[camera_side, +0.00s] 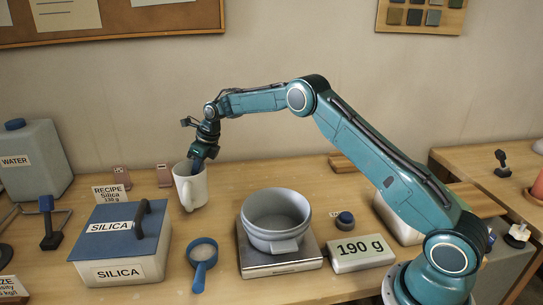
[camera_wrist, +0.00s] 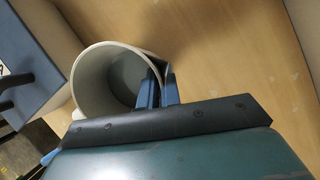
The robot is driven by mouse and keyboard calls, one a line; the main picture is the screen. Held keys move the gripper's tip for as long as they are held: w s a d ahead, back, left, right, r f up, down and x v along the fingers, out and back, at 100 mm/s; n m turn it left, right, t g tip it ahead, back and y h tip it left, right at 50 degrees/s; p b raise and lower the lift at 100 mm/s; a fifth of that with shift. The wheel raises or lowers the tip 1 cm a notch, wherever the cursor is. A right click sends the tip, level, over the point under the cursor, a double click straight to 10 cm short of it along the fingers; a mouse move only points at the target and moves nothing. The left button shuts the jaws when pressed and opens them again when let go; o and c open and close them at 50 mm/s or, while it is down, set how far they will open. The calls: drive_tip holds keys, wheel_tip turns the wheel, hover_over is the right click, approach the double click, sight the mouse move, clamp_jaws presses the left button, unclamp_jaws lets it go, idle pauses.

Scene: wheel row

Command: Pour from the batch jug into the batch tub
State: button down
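The batch jug (camera_side: 198,188) is a white mug-like jug with a handle, upright at the table's left middle. It also shows in the wrist view (camera_wrist: 90,75), looking empty in the part I see. My gripper (camera_side: 197,165) points down at the jug's rim. In the wrist view my blue fingers (camera_wrist: 159,88) straddle the jug's wall, one inside and one outside. I cannot tell whether they press on it. The batch tub (camera_side: 284,240) is a grey round tub on a scale (camera_side: 254,262), right of the jug. Its floor is partly hidden.
The scale's display (camera_side: 360,252) reads 190 g. A blue-lidded silica box (camera_side: 124,240) stands left, with a blue scoop (camera_side: 202,260) beside it. A recipe card (camera_side: 109,193) reads Silica 130 g. A water container (camera_side: 33,160) is far left. The table between jug and tub is clear.

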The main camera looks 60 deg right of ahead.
drive_tip(key=shift+r, duration=0.15)
drive_tip(key=shift+r, duration=2.9)
drive_tip(key=shift+f, duration=1.8)
drive_tip(key=shift+r, duration=0.15)
drive_tip(key=shift+f, duration=2.85)
